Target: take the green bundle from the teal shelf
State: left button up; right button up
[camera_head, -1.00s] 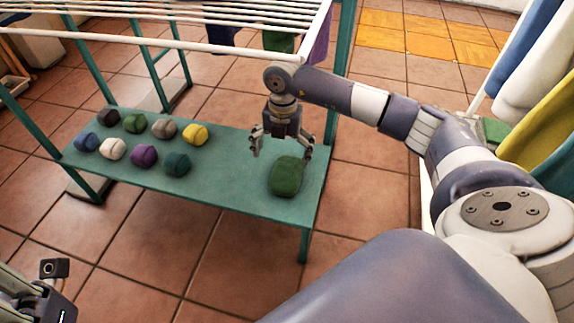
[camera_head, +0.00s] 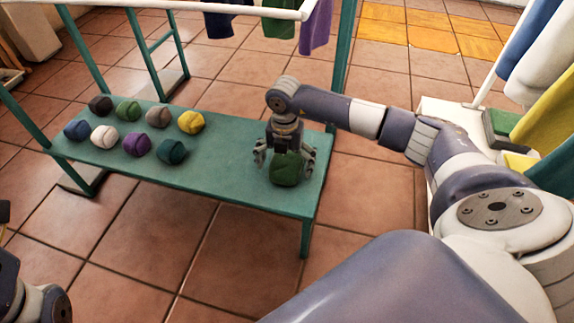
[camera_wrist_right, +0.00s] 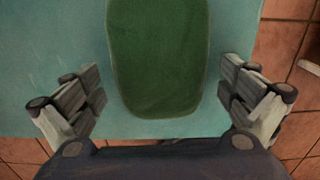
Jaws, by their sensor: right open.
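The green bundle (camera_head: 288,171) lies on the right part of the teal shelf (camera_head: 225,165). My right gripper (camera_head: 283,174) is over it, pointing down, with its fingers open on either side. In the right wrist view the green bundle (camera_wrist_right: 158,55) lies between the two spread fingers of the right gripper (camera_wrist_right: 158,105), with a gap on each side. The gripper partly hides the bundle in the head view. Only parts of my left arm show at the lower left; I see no left fingers.
Several rolled bundles stand in two rows on the shelf's left part, including a yellow one (camera_head: 191,122) and a dark teal one (camera_head: 172,151). Cloths hang from a white rail (camera_head: 200,8) above. Teal posts flank the shelf. Tiled floor in front is clear.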

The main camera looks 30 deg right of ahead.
jog(key=shift+f, duration=0.1)
jog(key=c, duration=1.2)
